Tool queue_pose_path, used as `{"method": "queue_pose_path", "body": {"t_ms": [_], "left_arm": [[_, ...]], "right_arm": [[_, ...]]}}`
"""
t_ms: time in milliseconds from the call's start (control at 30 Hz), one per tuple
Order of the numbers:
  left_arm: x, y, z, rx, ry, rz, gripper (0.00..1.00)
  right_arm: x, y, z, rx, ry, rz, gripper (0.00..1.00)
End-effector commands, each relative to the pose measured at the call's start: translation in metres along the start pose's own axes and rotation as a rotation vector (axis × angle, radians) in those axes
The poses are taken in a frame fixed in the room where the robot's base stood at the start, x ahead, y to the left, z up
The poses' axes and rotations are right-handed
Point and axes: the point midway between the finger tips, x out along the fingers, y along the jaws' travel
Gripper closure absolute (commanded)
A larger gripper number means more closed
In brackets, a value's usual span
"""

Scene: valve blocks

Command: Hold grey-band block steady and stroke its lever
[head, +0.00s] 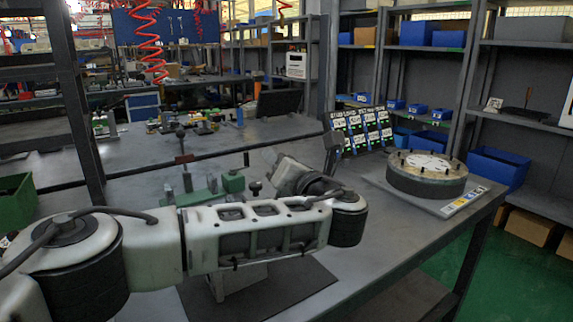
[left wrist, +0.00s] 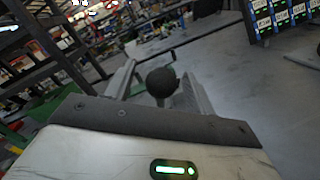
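In the left wrist view, the two fingers of my left gripper (left wrist: 159,72) are apart. A dark round knob (left wrist: 162,82) shows between them; I cannot tell whether they touch it. In the head view my left arm crosses the front of the bench and hides part of what lies behind it. Green valve parts (head: 199,196) stand behind the arm, with a small dark knob (head: 255,187) at their right. An upright lever with a dark top (head: 180,132) stands at their left. I cannot make out a grey band on any block. My right gripper is not in view.
A round fixture with pegs (head: 427,174) sits at the bench's right. A rack of labelled cards (head: 361,130) stands behind it. A dark mat (head: 300,290) lies at the front under my arm. A green bin (head: 17,205) is at far left. The bench (head: 400,245) is clear at front right.

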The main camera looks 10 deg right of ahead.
Motion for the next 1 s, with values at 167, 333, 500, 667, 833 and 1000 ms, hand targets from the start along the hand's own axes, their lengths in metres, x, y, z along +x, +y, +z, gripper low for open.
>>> {"method": "queue_pose_path", "body": {"t_ms": [167,333,500,667,833,1000], "left_arm": [[-0.004,0.000,0.000,0.000,0.000,-0.001,0.45],[-0.027,-0.001,0.000,0.000,-0.002,-0.006,0.45],[-0.065,-0.001,0.001,0.000,-0.002,-0.006,0.45],[-0.096,-0.001,0.000,-0.001,-0.001,-0.004,0.45],[-0.115,0.000,0.000,0.000,-0.001,-0.002,0.45],[-0.120,0.000,0.000,0.000,0.000,0.000,0.45]], "right_arm": [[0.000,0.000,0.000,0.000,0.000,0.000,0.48],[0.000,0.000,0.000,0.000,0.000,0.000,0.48],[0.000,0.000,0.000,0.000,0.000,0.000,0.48],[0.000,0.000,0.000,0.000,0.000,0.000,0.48],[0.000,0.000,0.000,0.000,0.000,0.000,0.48],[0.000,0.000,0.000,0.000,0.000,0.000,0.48]]}}
